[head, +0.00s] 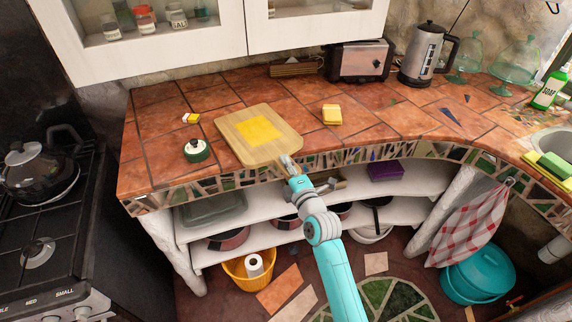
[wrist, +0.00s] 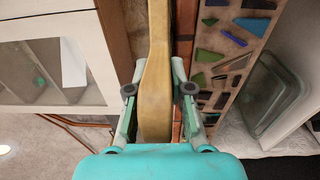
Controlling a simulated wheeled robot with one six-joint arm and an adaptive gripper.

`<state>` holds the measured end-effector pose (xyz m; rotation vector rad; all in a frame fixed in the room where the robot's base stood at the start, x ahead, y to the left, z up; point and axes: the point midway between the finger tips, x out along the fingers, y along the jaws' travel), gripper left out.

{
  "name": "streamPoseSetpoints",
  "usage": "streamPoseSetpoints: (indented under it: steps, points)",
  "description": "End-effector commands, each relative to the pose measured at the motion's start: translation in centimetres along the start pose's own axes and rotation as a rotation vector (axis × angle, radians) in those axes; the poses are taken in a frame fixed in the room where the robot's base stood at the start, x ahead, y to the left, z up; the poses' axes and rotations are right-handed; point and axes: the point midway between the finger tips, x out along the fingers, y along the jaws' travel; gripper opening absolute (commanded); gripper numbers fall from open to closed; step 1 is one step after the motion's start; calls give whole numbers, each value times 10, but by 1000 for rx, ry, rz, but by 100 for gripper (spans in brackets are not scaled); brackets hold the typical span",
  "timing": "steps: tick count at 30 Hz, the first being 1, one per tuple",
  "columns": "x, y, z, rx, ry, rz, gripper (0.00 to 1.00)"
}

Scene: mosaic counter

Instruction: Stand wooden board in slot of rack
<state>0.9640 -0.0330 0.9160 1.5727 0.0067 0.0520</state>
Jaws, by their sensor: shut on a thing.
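In the wrist view the board (wrist: 158,45) shows edge-on between the fingers of my gripper (wrist: 158,90). I cannot tell whether the board touches the counter. A low brown wooden piece, which looks like the rack (head: 293,69), stands at the back by the wall, left of the toaster. Its slots are too small to make out.
On the tiled counter (head: 160,96) are a green jar with a white top (head: 197,151), a small yellow-and-white item (head: 191,118) and a yellow block (head: 331,114). A toaster (head: 358,62) and kettle (head: 425,55) stand behind. A white wall cabinet (head: 215,35) overhangs the back.

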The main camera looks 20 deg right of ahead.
Motion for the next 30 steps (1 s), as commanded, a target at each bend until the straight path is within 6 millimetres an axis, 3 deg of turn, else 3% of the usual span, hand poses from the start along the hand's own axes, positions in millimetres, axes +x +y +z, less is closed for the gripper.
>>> streamPoseSetpoints:
  steps: [12, 13, 16, 26, 30]
  points:
    - [0, -4, 0, 2, 0, 5, 0]
    - [0, -4, 0, 2, 0, 5, 28]
    - [0, -4, 0, 1, 0, 4, 50]
    - [-2, -8, 0, 1, 1, -4, 50]
    - [-14, -8, 0, 1, 0, -3, 50]
